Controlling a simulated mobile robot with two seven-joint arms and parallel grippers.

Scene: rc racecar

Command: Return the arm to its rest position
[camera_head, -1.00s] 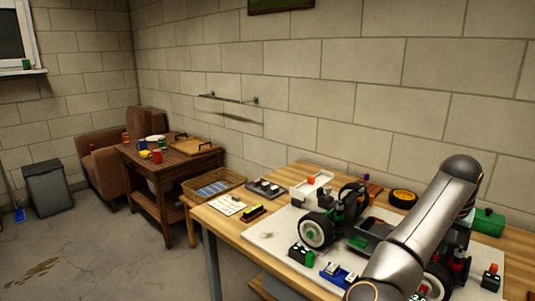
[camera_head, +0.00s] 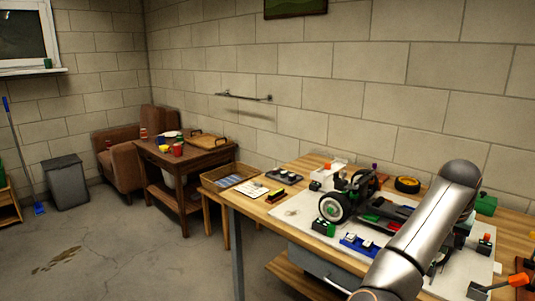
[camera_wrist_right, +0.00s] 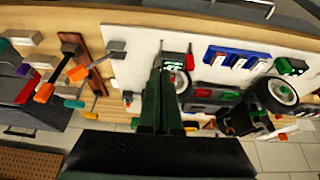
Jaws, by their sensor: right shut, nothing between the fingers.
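My right arm (camera_head: 425,235) reaches over the workbench in the head view; its gripper is hidden there. In the right wrist view my right gripper (camera_wrist_right: 163,75) is shut and empty, its two dark fingers close together over the white board. The RC car (camera_head: 375,212) stands on the white board (camera_head: 290,212), partly behind my arm. It also shows in the right wrist view (camera_wrist_right: 215,96), just right of the fingers. My left gripper is not in view.
A blue tray (camera_head: 360,243) and a green-and-black block (camera_head: 324,228) lie near the bench's front edge. Orange-handled tools (camera_wrist_right: 78,73) lie left of the fingers in the wrist view. The floor (camera_head: 120,250) left of the bench is clear.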

